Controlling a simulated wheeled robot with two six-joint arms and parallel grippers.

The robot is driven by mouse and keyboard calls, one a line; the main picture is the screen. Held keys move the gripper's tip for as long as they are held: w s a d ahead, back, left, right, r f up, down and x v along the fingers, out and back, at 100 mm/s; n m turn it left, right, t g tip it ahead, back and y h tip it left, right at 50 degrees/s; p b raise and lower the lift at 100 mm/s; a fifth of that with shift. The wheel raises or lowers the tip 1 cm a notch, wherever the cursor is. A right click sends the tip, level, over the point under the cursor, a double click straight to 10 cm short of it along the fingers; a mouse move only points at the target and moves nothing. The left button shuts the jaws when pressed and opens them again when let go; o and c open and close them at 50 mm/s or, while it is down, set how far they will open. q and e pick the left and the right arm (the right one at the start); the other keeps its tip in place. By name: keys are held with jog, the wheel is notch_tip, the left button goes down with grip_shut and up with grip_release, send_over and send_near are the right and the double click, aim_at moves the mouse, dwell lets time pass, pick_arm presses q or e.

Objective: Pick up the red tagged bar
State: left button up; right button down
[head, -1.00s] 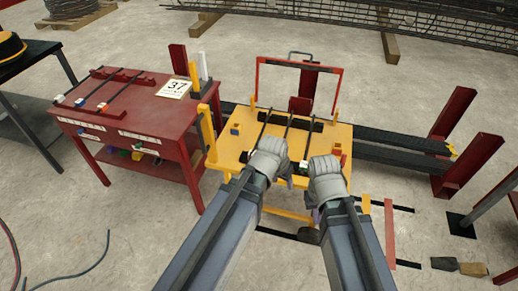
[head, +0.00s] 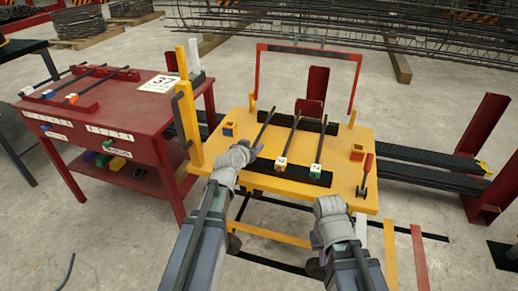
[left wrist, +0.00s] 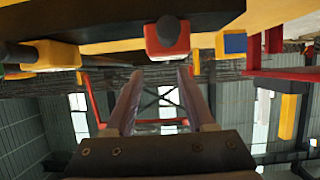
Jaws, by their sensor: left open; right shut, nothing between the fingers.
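Three dark bars lie across black rests on the yellow cart (head: 345,140). The leftmost bar (head: 265,127) has its near end hidden behind my left gripper (head: 250,156) in the head view. In the left wrist view its red tag (left wrist: 167,36) faces me, just beyond and slightly above the open fingers (left wrist: 158,82). Nothing is between those fingers. The right bar has a green tag (head: 316,169). My right gripper (head: 328,203) is shut and empty near the cart's front edge.
A small blue-sided block (head: 229,130) sits on the cart left of the bars; a red-handled tool (head: 366,172) is at the right. A red frame (head: 310,50) rises at the back. A red table (head: 120,110) with more bars stands left, beyond a yellow post (head: 188,120).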

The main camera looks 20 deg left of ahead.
aim_at(256, 140)
pick_arm(q)
jog(key=shift+w+a, duration=0.15)
jog(key=shift+a, duration=0.15)
jog(key=shift+b+x, duration=0.5)
jog(key=shift+x, duration=0.9)
jog(key=x, duration=0.1)
jog(key=b+x, duration=0.1)
jog(key=x, duration=0.1)
jog(key=b+x, duration=0.1)
jog(key=shift+w+a+f, duration=0.1)
jog(key=shift+a+f, duration=0.1)
jog(key=shift+a, duration=0.2)
jog(key=shift+w+f, duration=0.1)
jog(key=shift+w, duration=0.3)
jog(key=shift+s, duration=0.1)
jog(key=shift+c, duration=0.2)
grip_shut()
